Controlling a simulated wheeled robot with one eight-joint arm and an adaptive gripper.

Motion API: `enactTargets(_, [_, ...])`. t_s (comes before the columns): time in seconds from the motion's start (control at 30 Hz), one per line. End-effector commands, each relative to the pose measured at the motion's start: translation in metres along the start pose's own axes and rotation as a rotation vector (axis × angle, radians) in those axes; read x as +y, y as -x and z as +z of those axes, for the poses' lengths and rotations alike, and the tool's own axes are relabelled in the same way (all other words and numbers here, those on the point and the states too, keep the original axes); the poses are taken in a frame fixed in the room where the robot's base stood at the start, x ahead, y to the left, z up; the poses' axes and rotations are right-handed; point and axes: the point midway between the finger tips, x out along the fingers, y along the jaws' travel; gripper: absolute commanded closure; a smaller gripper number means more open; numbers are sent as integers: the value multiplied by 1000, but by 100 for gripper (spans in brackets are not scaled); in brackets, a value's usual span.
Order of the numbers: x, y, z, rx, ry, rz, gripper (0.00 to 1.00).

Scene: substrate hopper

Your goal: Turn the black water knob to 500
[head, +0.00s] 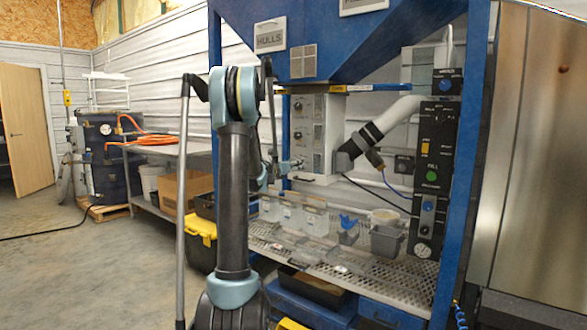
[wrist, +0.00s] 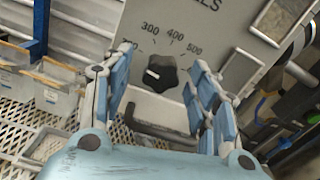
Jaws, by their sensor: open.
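In the wrist view a black lobed knob (wrist: 160,74) sits on a pale panel (wrist: 215,20) whose printed dial shows 300, 400 and 500. The knob's white mark points left, away from the 500. The part of the dial left of 300 is hard to read. My gripper (wrist: 163,58) is open, with one finger on each side of the knob. I cannot tell whether either finger touches it. In the head view my gripper (head: 286,165) is at the lower part of the white control box (head: 318,125), partly hidden by my arm.
A dark handle bar (wrist: 160,137) lies below the knob. In the head view a perforated shelf (head: 385,275) with clear bins and grey containers is below. A black button panel (head: 432,160) and a blue frame post (head: 465,150) stand at right. Open floor (head: 80,280) lies left.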

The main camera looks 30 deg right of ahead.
Motion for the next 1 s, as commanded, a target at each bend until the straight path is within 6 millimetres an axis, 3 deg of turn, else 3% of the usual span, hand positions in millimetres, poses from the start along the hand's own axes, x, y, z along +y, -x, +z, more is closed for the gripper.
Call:
enactTargets(0.33, [0,-3,0,0,0,0,46])
enactTargets(0.53, [0,-3,0,0,0,1,90])
enactTargets(1.0, [1,-3,0,0,-73,2,90])
